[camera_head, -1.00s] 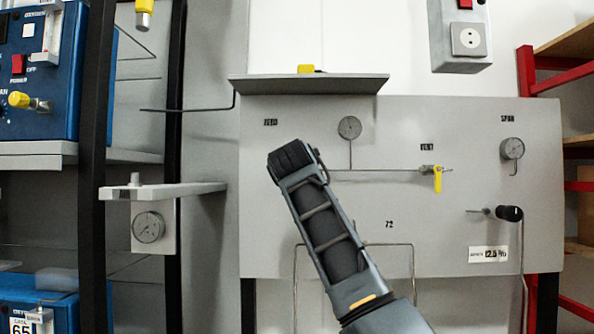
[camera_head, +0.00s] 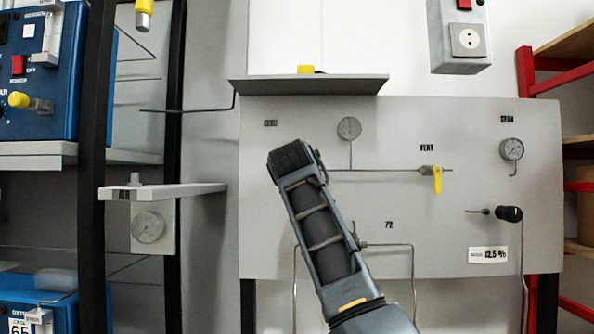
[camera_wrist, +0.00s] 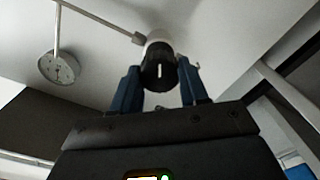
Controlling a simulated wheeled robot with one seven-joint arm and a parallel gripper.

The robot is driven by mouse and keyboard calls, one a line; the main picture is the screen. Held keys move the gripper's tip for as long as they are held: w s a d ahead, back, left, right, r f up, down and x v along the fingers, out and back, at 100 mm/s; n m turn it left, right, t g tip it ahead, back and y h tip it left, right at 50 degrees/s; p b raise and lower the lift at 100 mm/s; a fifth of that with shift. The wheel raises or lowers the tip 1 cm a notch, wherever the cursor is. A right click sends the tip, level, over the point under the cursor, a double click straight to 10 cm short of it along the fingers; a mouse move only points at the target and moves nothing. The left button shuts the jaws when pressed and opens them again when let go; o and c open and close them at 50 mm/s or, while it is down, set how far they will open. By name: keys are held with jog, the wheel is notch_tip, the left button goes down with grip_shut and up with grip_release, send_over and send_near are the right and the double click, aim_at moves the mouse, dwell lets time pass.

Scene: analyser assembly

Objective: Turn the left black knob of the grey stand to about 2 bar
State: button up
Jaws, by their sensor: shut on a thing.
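The left black knob (camera_wrist: 158,70) shows in the wrist view, with a white mark on its face, on a pale collar. My gripper (camera_wrist: 160,84) is shut on it, with one blue finger on each side. In the head view my arm and gripper (camera_head: 290,158) reach up in front of the grey stand (camera_head: 460,240) and hide this knob. A round gauge (camera_wrist: 59,68) sits left of the knob in the wrist view, joined by a thin pipe. The gauge above the panel's middle (camera_head: 349,128) is too small to read in the head view.
A yellow valve handle (camera_head: 437,180) and another black knob (camera_head: 509,213) are on the right of the panel, with a second gauge (camera_head: 512,149) above. A grey shelf (camera_head: 310,86) juts out above my gripper. A dark post (camera_head: 92,220) stands at left.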

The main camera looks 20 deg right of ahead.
jog(key=shift+f, duration=0.25)
jog(key=o, duration=1.1)
jog(key=shift+r, duration=0.15)
jog(key=shift+c, duration=0.2)
jog(key=b+v, duration=0.1)
jog(key=v, duration=0.6)
jog(key=shift+s+b, duration=0.35)
jog(key=shift+a, duration=0.1)
